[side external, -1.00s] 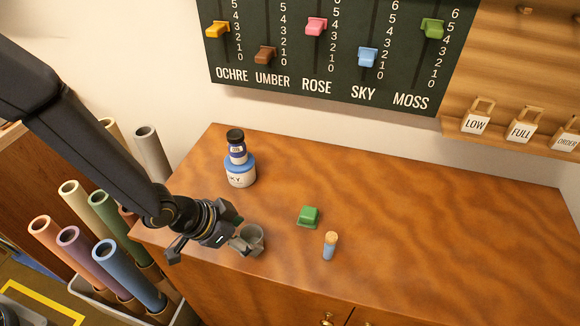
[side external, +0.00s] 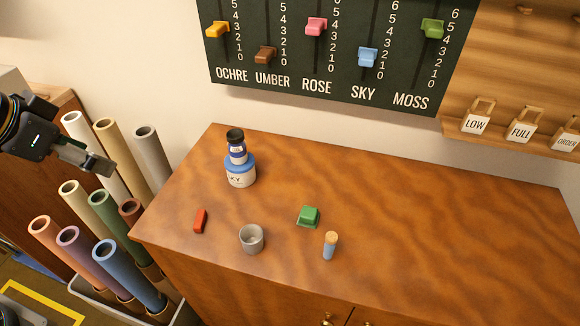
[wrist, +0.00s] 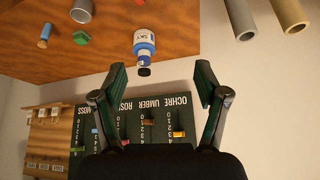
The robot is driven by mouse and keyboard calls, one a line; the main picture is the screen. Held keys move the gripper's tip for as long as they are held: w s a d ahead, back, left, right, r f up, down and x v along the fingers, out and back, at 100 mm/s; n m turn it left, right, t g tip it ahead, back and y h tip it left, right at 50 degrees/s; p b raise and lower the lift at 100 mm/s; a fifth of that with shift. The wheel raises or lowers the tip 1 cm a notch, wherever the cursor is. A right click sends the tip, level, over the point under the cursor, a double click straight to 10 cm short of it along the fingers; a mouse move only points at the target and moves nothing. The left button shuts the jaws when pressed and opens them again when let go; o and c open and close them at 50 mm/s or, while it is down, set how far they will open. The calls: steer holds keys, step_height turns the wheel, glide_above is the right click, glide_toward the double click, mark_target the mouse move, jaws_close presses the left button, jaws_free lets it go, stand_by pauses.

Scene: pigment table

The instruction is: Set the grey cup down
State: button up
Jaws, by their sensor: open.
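The grey cup (side external: 251,239) stands upright on the wooden cabinet top (side external: 430,230), near its front left, with nothing touching it. In the wrist view a grey shape at the top edge (wrist: 82,10) looks like the same cup, partly cut off. My gripper (side external: 100,165) is off to the left of the cabinet, raised above the rolled tubes and well apart from the cup. In the wrist view its two fingers (wrist: 160,82) are spread wide with nothing between them.
A red block (side external: 200,221) lies left of the cup; a green block (side external: 308,216) and a corked blue vial (side external: 330,245) are to its right. A stacked SKY jar and bottle (side external: 240,172) stand behind. Coloured tubes (side external: 128,265) crowd the left. The cabinet's right side is clear.

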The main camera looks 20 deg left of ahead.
steer(key=s+a+r+n+y, duration=0.1)
steer(key=s+a+r+n, duration=0.1)
steer(key=s+a+r, duration=0.2)
steer(key=s+a, duration=0.2)
steer(key=s, duration=0.1)
steer(key=shift+s+n, duration=0.35)
steer(key=shift+n, duration=0.05)
stand_by(0.6)
